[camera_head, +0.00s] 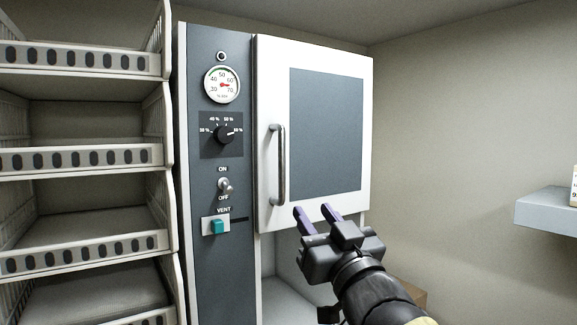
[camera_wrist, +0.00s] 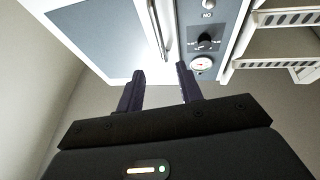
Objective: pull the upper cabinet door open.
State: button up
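The upper cabinet door (camera_head: 326,130) is white with a dark grey panel and looks shut. Its vertical metal handle (camera_head: 277,165) is on the left side of the door. My gripper (camera_head: 314,212) is in front of the door's lower edge, below and to the right of the handle. Its two purple fingers are apart with nothing between them. In the wrist view the gripper (camera_wrist: 160,80) is open, and the handle (camera_wrist: 158,30) lies beyond the fingertips, apart from them. The door (camera_wrist: 100,35) shows there too.
A control panel (camera_head: 214,270) with gauge, knob, switch and vent slider is left of the door. Wire shelves (camera_head: 80,157) stand further left. An open compartment (camera_head: 287,295) lies under the door. A grey wall shelf (camera_head: 548,211) is at right. The space right of the door looks free.

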aim_at(283, 167)
jog(key=p+x, duration=0.8)
jog(key=x, duration=0.9)
jog(key=shift+w+p, duration=0.25)
jog(key=shift+p, duration=0.15)
grip_shut()
